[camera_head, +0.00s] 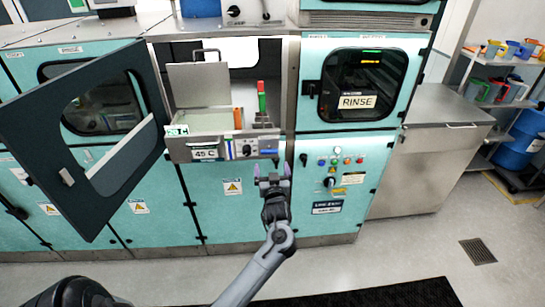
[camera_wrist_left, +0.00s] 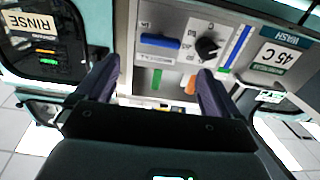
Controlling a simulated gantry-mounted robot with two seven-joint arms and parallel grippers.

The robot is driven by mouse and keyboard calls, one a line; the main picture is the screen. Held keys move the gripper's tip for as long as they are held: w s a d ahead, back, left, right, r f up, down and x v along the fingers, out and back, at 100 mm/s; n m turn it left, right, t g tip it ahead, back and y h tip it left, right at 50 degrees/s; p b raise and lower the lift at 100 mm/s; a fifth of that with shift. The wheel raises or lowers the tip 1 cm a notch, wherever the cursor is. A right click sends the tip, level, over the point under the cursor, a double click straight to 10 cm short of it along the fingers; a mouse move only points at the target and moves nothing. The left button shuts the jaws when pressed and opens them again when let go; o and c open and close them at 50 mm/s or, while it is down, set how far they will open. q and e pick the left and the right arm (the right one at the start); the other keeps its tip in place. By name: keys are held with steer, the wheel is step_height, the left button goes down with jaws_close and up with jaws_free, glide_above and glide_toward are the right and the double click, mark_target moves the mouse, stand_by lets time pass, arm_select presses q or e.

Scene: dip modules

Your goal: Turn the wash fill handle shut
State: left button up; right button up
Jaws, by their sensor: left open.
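The wash module's front panel (camera_head: 202,153) carries a "45 C" label. On it are a black knob (camera_head: 247,150) and a blue bar (camera_head: 269,153). The left wrist view shows the knob (camera_wrist_left: 207,47) and the blue bar (camera_wrist_left: 160,42) close up. Their small labels are unreadable, so I cannot tell which is the wash fill handle. My left gripper (camera_head: 272,172) is open and empty, just below and in front of the panel's right end. In the wrist view its dark fingers are spread, one partly overlapping the panel below the knob. My right gripper is not in view.
A dark windowed door (camera_head: 85,180) stands open at the left. A red-and-green upright piece (camera_head: 262,98) and a raised steel lid (camera_head: 198,85) are above the panel. The RINSE module (camera_head: 350,88) is to the right, with buttons and a switch (camera_head: 329,182) below.

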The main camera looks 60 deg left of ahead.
mark_target(269, 152)
arm_select(q)
steer(key=x, duration=0.9)
steer(key=shift+a, duration=0.1)
steer(key=c, duration=1)
steer(key=shift+r, duration=0.1)
steer(key=shift+c, duration=0.2)
